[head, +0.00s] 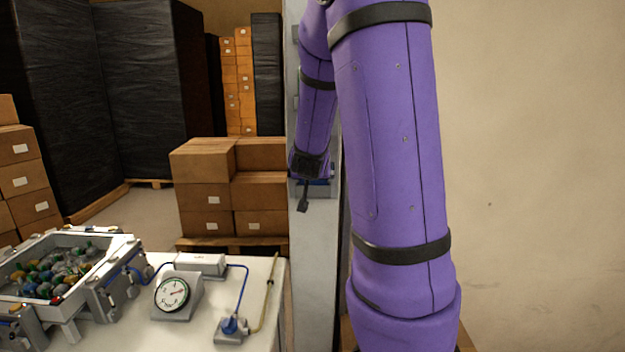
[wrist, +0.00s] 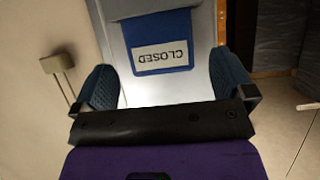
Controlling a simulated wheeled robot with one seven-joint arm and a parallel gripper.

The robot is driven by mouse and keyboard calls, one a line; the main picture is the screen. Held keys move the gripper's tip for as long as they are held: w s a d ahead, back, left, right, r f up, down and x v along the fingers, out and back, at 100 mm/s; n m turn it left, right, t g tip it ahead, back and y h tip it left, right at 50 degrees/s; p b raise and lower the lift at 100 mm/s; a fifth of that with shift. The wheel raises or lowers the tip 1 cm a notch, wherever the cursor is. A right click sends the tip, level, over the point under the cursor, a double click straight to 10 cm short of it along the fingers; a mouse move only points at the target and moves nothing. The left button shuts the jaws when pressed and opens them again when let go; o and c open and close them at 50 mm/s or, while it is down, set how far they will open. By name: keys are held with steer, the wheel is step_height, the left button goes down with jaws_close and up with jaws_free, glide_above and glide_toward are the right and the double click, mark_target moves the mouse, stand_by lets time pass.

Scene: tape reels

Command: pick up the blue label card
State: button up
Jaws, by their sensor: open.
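The blue label card (wrist: 152,30) hangs on a pale grey panel in the wrist view. It carries a white label reading CLOSED, upside down in this picture. My gripper (wrist: 163,62) is open, with one blue-grey finger on each side of the card in the picture. Nothing is between the fingers that I can see held, and I cannot tell how far the card is from them. In the head view my gripper (head: 304,195) is small, beside the pale post, with a bit of blue just behind it, mostly hidden.
A white table (head: 262,290) at the lower left bears a dial gauge (head: 172,294), blue tubing and a crate (head: 105,250) of coloured pieces. Stacked cartons (head: 205,190) stand behind. A small bracket (wrist: 57,62) sticks out at the left in the wrist view.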

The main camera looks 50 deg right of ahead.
mark_target(313, 185)
steer(key=shift+x, duration=2.65)
steer(key=shift+d+r, duration=0.1)
steer(key=shift+r, duration=0.1)
steer(key=c, duration=0.6)
